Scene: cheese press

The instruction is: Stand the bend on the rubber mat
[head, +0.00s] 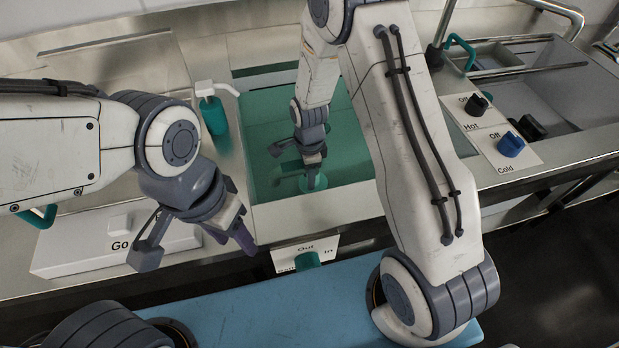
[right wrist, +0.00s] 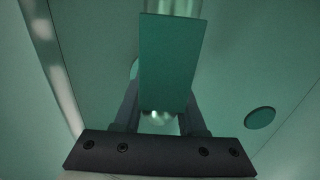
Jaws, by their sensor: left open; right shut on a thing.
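My right gripper (head: 312,168) is low inside the green basin (head: 362,108) in the head view. It is shut on a teal piece, which I take to be the bend (right wrist: 170,62); the right wrist view shows its flat face standing up between the fingers. In the head view only a little green shows below the fingertips, so the bend's full shape and whether it touches the floor cannot be told. I cannot pick out a separate rubber mat. My left gripper (head: 198,246) is open and empty, in front of the basin on the left.
A white box marked "Go" (head: 75,256) lies on the left counter. A teal bottle (head: 214,116) stands at the basin's left. An In/Out plate with a green knob (head: 307,260) is at the front. Hot (head: 476,105) and Cold (head: 510,145) knobs and a steel sink are right.

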